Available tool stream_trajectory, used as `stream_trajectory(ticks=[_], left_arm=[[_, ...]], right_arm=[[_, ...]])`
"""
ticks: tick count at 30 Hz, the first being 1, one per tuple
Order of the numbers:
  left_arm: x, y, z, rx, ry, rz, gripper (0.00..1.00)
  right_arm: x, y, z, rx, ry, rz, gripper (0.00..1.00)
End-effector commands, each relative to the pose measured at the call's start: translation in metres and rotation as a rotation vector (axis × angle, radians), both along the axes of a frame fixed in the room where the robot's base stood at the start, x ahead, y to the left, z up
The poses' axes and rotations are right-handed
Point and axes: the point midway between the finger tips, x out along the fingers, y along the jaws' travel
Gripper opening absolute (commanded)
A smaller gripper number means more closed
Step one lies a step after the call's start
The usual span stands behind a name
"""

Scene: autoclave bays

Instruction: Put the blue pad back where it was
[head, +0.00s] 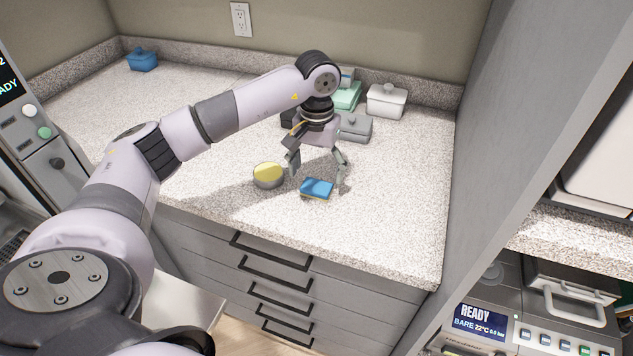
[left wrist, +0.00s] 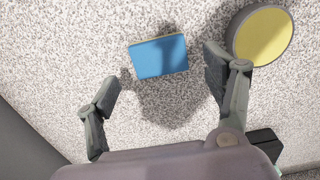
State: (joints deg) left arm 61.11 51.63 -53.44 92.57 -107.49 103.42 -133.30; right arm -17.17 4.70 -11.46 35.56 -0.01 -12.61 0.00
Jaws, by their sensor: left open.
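The blue pad (head: 317,187) lies on the speckled counter near its front edge, with a thin yellow layer showing under the blue top. In the left wrist view the blue pad (left wrist: 158,57) lies beyond the fingertips, across the gap between them. My left gripper (head: 318,177) is open and empty, just above and behind the pad; its two fingers (left wrist: 163,80) stand wide apart in the left wrist view. A round tin with a yellow top (head: 268,174) stands just left of the pad; the tin (left wrist: 264,36) is close to one finger. My right gripper is not in view.
Behind my gripper stand a grey lidded box (head: 356,128), a white lidded box (head: 386,101) and a green box (head: 347,97). A blue box (head: 142,59) is in the far left corner. A grey panel (head: 500,120) bounds the counter's right. Counter right of the pad is clear.

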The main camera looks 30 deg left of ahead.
Motion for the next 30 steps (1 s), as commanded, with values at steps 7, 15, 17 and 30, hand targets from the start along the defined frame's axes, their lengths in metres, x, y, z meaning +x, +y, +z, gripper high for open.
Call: stream_trajectory(ticks=[7, 15, 17, 30], left_arm=[[0.001, -0.001, 0.052, -0.001, -0.004, 0.0, 0.76], [0.0, 0.0, 0.08, -0.001, -0.001, 0.0, 0.76], [0.0, 0.0, 0.081, 0.0, 0.0, 0.0, 0.76], [0.0, 0.0, 0.081, 0.0, 0.001, 0.0, 0.76]], right_arm=[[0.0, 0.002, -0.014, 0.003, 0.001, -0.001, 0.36], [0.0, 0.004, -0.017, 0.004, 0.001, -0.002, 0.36], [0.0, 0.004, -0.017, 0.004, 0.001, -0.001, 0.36], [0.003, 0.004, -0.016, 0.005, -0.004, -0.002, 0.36]])
